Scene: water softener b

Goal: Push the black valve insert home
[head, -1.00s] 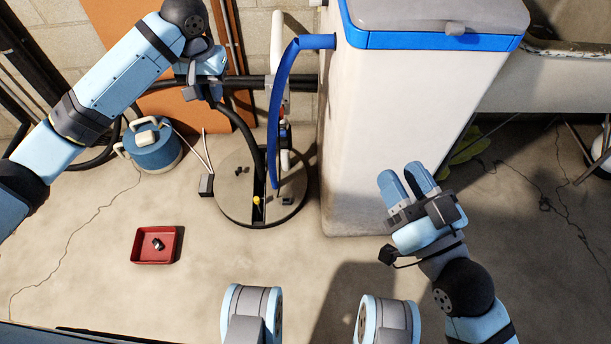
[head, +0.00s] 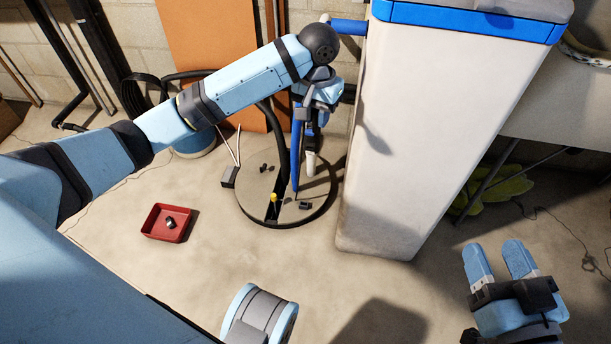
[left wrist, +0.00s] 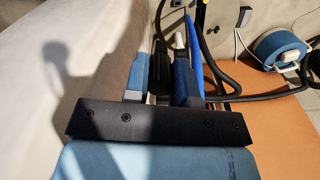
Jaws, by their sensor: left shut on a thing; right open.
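My left gripper (head: 312,112) is at the pipework beside the tall white softener cabinet (head: 430,130). In the left wrist view its two blue fingers (left wrist: 160,78) are shut on a black ribbed part between them, which looks like the black valve insert (left wrist: 160,58). The insert's far end and its seat are hidden, so I cannot tell how deep it sits. In the head view, the wrist and fingers cover most of the valve. My right gripper (head: 502,262) is open and empty at the lower right, apart from everything.
Below is a round floor cover (head: 250,190) with a slot, a yellow-topped piece and small dark parts. A red tray (head: 155,232) holds a dark fitting.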

